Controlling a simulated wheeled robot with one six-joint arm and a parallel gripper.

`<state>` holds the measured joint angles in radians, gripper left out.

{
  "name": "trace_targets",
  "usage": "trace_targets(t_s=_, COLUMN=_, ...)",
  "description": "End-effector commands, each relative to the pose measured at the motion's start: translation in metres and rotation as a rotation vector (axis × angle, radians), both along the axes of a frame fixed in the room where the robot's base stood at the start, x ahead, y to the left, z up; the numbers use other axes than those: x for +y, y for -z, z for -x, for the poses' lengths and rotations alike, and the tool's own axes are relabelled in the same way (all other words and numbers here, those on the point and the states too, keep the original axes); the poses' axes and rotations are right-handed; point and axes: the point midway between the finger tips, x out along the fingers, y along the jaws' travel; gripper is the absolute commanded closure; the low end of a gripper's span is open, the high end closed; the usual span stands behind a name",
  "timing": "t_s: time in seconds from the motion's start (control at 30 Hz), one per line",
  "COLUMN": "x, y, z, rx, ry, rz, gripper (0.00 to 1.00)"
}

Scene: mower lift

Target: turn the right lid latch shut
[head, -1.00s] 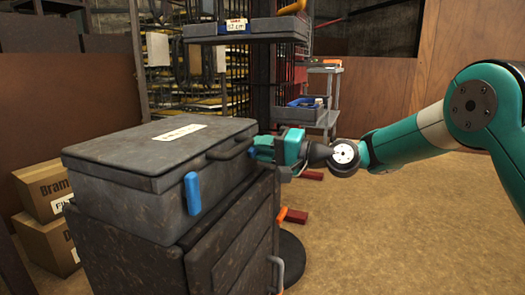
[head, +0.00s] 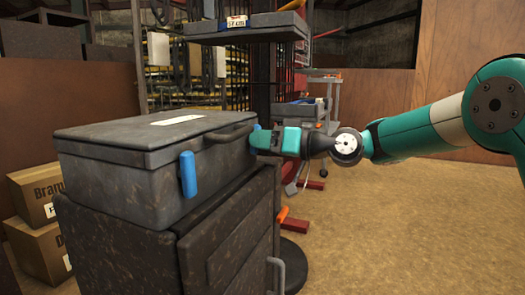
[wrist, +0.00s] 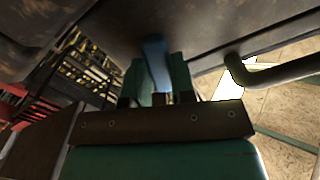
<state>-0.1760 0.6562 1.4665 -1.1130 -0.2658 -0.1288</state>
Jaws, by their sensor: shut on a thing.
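A dark grey metal box (head: 130,187) with a lid (head: 150,134) sits on a cabinet. The lid lies flat on the box. The right lid latch (head: 256,128) is a blue lever at the right end of the front, mostly hidden by my gripper in the head view. In the wrist view the blue latch (wrist: 156,60) stands between the two teal fingers. My gripper (head: 260,141) is shut on it, reaching in from the right; its fingers also show in the wrist view (wrist: 158,80). The left blue latch (head: 188,174) hangs upright against the box front.
A dark lid handle (head: 230,133) lies between the latches, close to my gripper; it also shows in the wrist view (wrist: 275,72). The cabinet (head: 225,235) has a grey pull below. A shelf (head: 248,33) stands behind. The floor at right (head: 400,230) is open.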

Motion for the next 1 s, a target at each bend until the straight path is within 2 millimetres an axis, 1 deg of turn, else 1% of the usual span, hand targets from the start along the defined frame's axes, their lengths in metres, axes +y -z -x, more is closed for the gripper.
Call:
trace_targets(t_s=0.03, x=-0.001, y=0.0048, z=-0.0002, rx=-0.037, ry=0.001, rz=0.014, gripper=1.0)
trace_targets(t_s=0.3, x=-0.001, y=0.004, z=-0.0001, rx=-0.219, ry=0.0, rz=0.082, gripper=1.0)
trace_targets(t_s=0.5, x=-0.0011, y=0.0024, z=-0.0003, rx=-0.303, ry=0.0, rz=0.112, gripper=1.0)
trace_targets(t_s=0.7, x=-0.001, y=0.0014, z=-0.0002, rx=-0.343, ry=0.0, rz=0.127, gripper=1.0)
trace_targets(t_s=1.0, x=-0.001, y=0.0008, z=-0.0002, rx=-0.353, ry=0.0, rz=0.132, gripper=1.0)
